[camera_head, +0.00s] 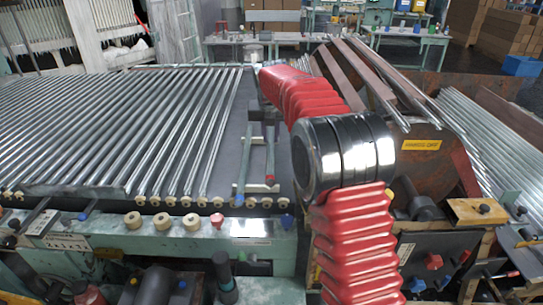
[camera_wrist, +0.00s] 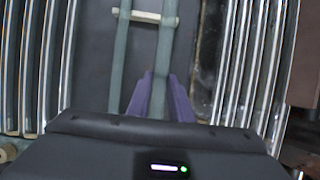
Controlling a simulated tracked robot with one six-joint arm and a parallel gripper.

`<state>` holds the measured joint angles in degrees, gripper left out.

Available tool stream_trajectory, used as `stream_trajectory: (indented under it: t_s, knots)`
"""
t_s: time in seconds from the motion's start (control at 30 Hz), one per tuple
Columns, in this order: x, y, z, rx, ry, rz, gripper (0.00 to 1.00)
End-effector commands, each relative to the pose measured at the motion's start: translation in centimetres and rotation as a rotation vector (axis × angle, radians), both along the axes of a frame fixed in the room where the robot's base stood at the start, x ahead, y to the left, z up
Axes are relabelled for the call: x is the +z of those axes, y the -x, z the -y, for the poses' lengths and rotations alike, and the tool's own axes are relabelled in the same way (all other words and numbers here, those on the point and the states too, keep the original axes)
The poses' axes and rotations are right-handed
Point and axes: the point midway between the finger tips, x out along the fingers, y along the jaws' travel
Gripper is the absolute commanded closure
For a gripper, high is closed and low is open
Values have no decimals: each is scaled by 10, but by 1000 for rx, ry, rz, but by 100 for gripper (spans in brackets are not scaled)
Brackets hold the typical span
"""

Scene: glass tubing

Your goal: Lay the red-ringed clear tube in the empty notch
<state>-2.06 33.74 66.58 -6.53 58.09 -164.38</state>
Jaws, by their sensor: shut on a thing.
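My gripper (camera_wrist: 161,78) shows in the wrist view as two purple fingers pointing away from the camera. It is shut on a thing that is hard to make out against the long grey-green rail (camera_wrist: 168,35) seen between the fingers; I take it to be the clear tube. No red ring can be picked out in the wrist view. The notched front strip (camera_head: 95,192) carries the ends of many parallel clear tubes (camera_head: 130,130).
More tubes (camera_wrist: 262,60) lie to the right in the wrist view. A rusty metal bin (camera_head: 430,160) stands right of my arm.

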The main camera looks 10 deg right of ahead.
Motion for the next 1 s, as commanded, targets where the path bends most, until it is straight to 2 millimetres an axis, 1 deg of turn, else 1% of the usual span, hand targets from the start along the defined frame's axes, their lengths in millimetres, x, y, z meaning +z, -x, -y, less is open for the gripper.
stream_trajectory:
  t_s: [0.03,0.1,0.2,0.3,0.6,0.67,0.9,1.0]
  knots:
    - [-10,0,0,1,1,-2,100]
    - [-21,0,0,1,1,-2,100]
    - [-32,0,-1,1,0,-1,100]
    - [-35,0,-1,0,0,2,100]
    - [-37,0,-1,1,0,1,100]
    - [-41,0,-1,1,0,-1,100]
    - [-69,0,-2,2,1,-1,100]
    - [-73,0,-2,2,0,1,100]
